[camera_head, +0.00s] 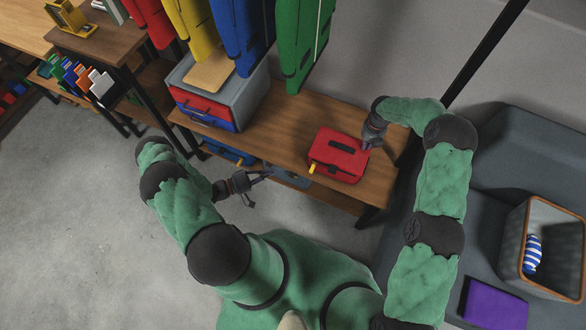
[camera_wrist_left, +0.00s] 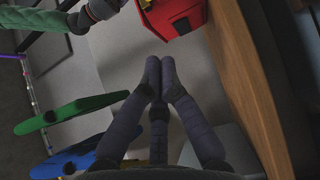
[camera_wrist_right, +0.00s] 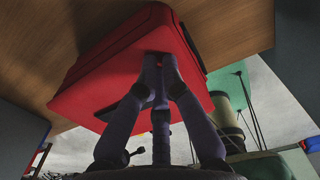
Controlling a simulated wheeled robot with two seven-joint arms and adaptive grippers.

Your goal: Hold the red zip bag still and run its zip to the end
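The red zip bag (camera_head: 345,168) lies on the wooden bench, with a dark strip on top and a yellow tab (camera_head: 314,168) at its left edge. My right gripper (camera_head: 369,143) is at the bag's upper right edge. In the right wrist view its fingertips (camera_wrist_right: 160,64) overlap the red bag (camera_wrist_right: 110,85); whether they clamp it is hidden. In the left wrist view the bag (camera_wrist_left: 178,15) shows beyond the left fingertips (camera_wrist_left: 160,75).
A grey bin (camera_head: 245,100) with red and blue bags stands left on the wooden bench (camera_head: 270,125). Coloured garments (camera_head: 235,30) hang above. A rimmed basket (camera_head: 515,250) and a purple item (camera_head: 494,303) are on the grey seat at right. Bench around the red bag is mostly clear.

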